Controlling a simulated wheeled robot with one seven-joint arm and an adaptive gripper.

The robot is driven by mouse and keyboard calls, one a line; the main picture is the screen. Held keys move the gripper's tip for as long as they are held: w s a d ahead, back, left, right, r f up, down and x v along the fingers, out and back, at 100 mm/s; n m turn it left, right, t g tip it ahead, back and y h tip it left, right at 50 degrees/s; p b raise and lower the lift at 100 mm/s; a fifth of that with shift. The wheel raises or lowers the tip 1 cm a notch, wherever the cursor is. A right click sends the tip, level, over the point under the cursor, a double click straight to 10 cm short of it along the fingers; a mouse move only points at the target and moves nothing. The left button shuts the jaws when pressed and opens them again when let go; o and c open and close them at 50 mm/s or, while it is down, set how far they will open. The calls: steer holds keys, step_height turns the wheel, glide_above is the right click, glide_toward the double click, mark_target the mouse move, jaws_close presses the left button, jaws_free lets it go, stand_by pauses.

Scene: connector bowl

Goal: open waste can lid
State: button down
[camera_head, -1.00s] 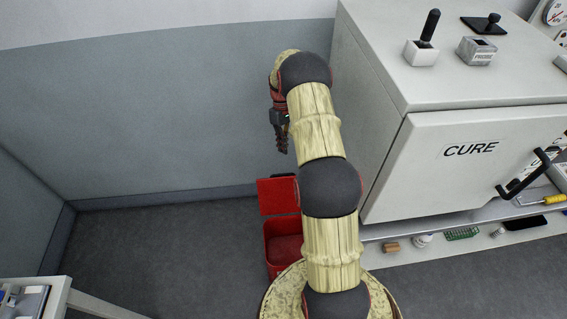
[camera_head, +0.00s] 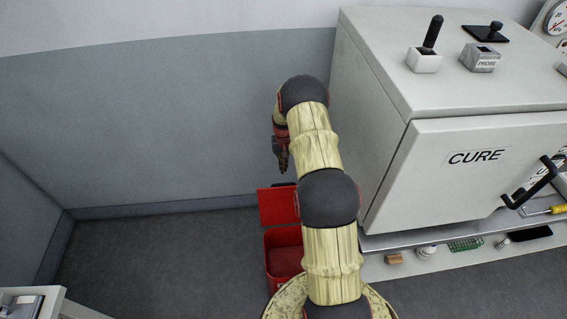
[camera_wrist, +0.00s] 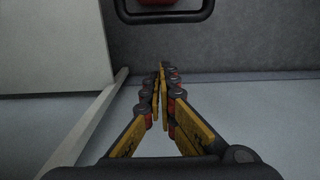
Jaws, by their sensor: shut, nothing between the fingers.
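The red waste can (camera_head: 283,262) stands on the floor left of the cabinet, partly hidden behind my arm. Its red lid (camera_head: 277,207) is raised and stands open at the back of the can, with the can's inside showing. My gripper (camera_head: 283,167) hangs above the lid, in front of the wall, apart from it. In the wrist view my gripper (camera_wrist: 162,72) is shut, with nothing between its fingers. A dark handle loop (camera_wrist: 165,16) and a bit of red show at the top of the wrist view, beyond the fingertips.
The white CURE cabinet (camera_head: 385,150) stands close on the right of my arm. A low shelf (camera_head: 460,258) below it holds small parts. A white table corner (camera_head: 50,303) is at the lower left. The floor (camera_head: 160,255) left of the can is clear.

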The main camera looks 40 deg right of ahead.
steer(key=s+a, duration=0.1)
steer(key=s+a+f+b, duration=0.1)
steer(key=s, duration=0.1)
steer(key=shift+a+f, duration=0.15)
stand_by(0.4)
steer(key=shift+s, duration=0.1)
